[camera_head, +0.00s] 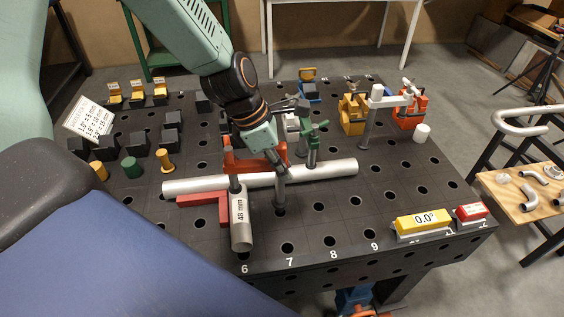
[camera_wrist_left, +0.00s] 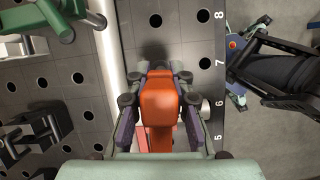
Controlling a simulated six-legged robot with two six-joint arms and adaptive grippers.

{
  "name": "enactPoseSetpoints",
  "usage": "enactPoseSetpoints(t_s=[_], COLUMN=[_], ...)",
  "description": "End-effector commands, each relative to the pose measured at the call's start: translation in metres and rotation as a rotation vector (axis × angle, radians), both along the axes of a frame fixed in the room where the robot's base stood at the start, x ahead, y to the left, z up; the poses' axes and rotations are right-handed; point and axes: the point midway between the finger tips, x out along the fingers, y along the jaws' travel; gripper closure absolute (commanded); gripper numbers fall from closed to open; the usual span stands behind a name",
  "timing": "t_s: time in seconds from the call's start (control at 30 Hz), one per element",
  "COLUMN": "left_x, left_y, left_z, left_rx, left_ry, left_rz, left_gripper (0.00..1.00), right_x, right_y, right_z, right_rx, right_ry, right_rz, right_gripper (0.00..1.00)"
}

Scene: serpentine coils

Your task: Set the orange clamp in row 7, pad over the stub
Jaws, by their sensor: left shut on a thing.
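The orange clamp (camera_head: 268,159) is held in my left gripper (camera_head: 262,150), low over the table beside the long silver pipe. In the left wrist view the orange clamp (camera_wrist_left: 160,104) sits between the two fingers of my left gripper (camera_wrist_left: 158,88), which is shut on it. The short grey stub marked 48 mm (camera_head: 241,222) lies at row 6, near the front edge, against a red square (camera_head: 211,201). The row 7 number (camera_head: 290,262) is just right of it. The clamp's pad and foot are partly hidden by the gripper.
The long silver pipe (camera_head: 325,170) runs across the table. A green clamp (camera_head: 314,142) stands right behind it. Black blocks (camera_head: 107,148) fill the left back. A yellow 0.0° level (camera_head: 422,222) and a red box (camera_head: 470,212) sit front right. Rows 8 and 9 are clear in front.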

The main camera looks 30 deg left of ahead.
Motion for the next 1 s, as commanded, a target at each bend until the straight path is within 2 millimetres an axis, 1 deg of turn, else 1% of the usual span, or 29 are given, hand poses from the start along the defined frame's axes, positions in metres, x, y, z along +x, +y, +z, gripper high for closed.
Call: enactPoseSetpoints(t_s=[0.8,1.0], left_x=[0.001,0.001], left_y=[0.000,0.000], left_z=[-0.023,-0.025], left_rx=[0.001,0.001], left_ry=[-0.003,-0.003], left_rz=[0.000,0.000], left_gripper=[1.00,1.00], right_x=[0.000,0.000], right_y=[0.000,0.000], right_z=[-0.016,-0.018], right_rx=[0.000,0.000], right_ry=[0.000,0.000], right_rz=[0.000,0.000], right_gripper=[0.53,0.53])
